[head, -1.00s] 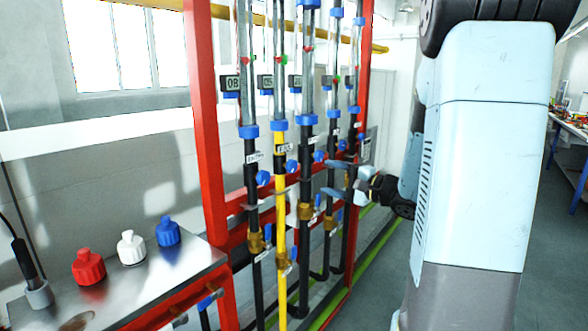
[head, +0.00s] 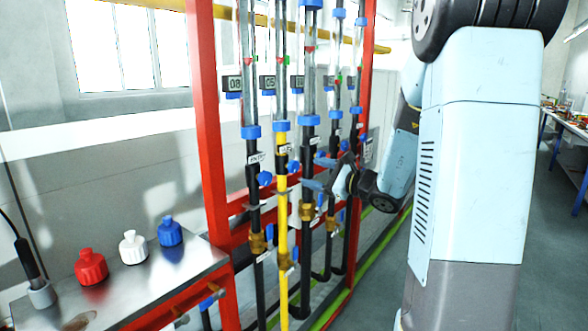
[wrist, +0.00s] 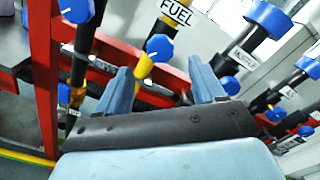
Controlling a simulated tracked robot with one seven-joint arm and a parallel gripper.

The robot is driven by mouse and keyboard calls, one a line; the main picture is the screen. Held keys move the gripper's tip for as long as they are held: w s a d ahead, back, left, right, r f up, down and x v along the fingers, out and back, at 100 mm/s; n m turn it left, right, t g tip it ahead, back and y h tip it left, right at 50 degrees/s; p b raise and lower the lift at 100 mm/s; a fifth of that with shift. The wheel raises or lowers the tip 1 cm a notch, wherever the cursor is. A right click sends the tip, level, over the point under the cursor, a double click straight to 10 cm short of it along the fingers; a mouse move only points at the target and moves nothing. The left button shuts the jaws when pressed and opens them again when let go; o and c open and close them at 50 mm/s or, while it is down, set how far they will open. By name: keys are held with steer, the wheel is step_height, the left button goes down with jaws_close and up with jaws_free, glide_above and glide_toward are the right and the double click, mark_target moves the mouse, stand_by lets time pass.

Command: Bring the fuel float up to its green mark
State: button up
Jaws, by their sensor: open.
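The fuel line is the yellow pipe (head: 282,200), with a tag reading FUEL in the wrist view (wrist: 177,12). A blue valve knob (wrist: 160,47) sits just below that tag; it also shows beside the yellow pipe in the head view (head: 294,166). My gripper (head: 314,173) is open and empty, right of the fuel knob. In the wrist view its fingers (wrist: 162,82) are spread, with the knob ahead between them, apart from both.
Neighbouring black pipes with blue knobs stand close on both sides, such as the left one (head: 252,190). A red frame post (head: 207,130) rises left of them. Red, white and blue bottles stand on a metal bench (head: 135,285). Open floor lies to the right.

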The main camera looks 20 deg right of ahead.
mark_target(296, 168)
steer(key=x, duration=0.8)
steer(key=c, duration=1)
steer(key=shift+c, duration=0.2)
